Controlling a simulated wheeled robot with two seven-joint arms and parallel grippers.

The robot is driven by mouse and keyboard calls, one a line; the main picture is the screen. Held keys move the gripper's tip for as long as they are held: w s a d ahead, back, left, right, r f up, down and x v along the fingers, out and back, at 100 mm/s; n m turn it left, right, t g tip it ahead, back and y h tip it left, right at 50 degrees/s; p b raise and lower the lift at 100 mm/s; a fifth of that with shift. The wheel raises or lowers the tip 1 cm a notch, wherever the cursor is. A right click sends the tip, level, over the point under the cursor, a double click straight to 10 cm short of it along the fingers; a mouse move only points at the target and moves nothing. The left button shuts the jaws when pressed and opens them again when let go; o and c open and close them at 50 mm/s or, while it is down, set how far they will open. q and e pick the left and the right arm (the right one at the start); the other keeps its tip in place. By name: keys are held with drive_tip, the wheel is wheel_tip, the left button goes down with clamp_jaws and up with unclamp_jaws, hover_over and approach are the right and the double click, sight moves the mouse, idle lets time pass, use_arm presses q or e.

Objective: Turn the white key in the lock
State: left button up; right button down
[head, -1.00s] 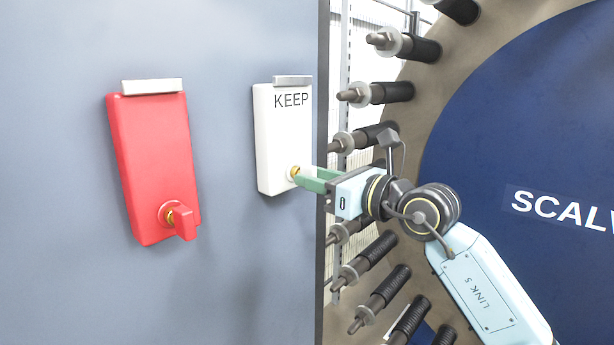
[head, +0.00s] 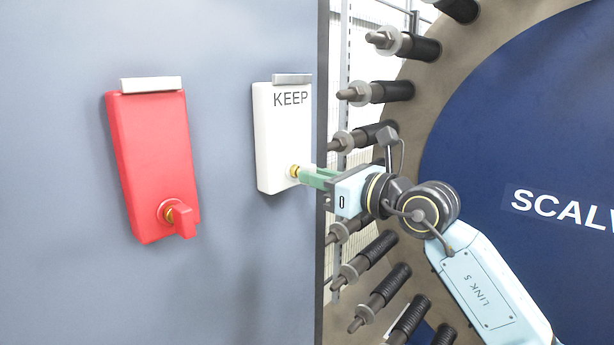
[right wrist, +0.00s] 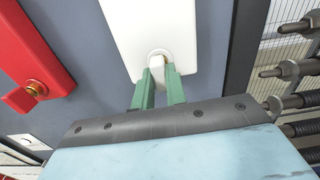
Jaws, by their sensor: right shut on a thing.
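The white lock box (head: 282,135) marked KEEP is on the grey panel, near its right edge. A brass lock (head: 295,171) sits low on its face. My right gripper (head: 308,175) reaches in from the right with its green fingers at this lock. In the right wrist view the fingers (right wrist: 158,85) are shut on the white key (right wrist: 157,70), of which only a little shows between them. The key's angle is mostly hidden by the fingers. My left gripper is not in view.
A red lock box (head: 152,160) with a red key (head: 183,220) in its brass lock is on the panel to the left. Right of the panel edge stand several threaded studs (head: 385,93) around a large blue disc (head: 520,130). The panel between the boxes is bare.

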drive_tip(key=n+b, duration=0.2)
drive_tip(key=n, duration=0.1)
drive_tip(key=shift+b, duration=0.4)
drive_tip(key=shift+n+b, duration=1.6)
drive_tip(key=shift+n, duration=0.3)
